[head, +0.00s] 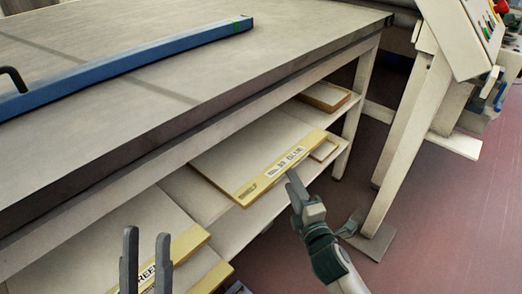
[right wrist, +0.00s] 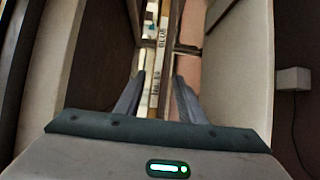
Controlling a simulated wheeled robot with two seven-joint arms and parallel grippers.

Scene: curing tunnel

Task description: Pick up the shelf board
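The likely shelf board (head: 240,160) is a pale panel with a yellow labelled front edge, lying on the shelf under the workbench. The label's wording is hard to read. My right gripper (head: 293,179) is at this front edge. In the right wrist view the edge (right wrist: 155,88) runs between the two spread fingers (right wrist: 159,95) of my right gripper, with no clear contact. My left gripper (head: 147,250) is low at the left, its two fingers apart and empty, in front of another yellow-edged board (head: 190,243) whose label partly reads "REEN".
The workbench top (head: 150,65) overhangs the shelf. A blue bar (head: 140,60) with a dark handle lies on it. A smaller board (head: 325,95) lies farther back on the shelf. A slanted panel stand (head: 410,135) stands on the reddish floor (head: 440,220) to the right.

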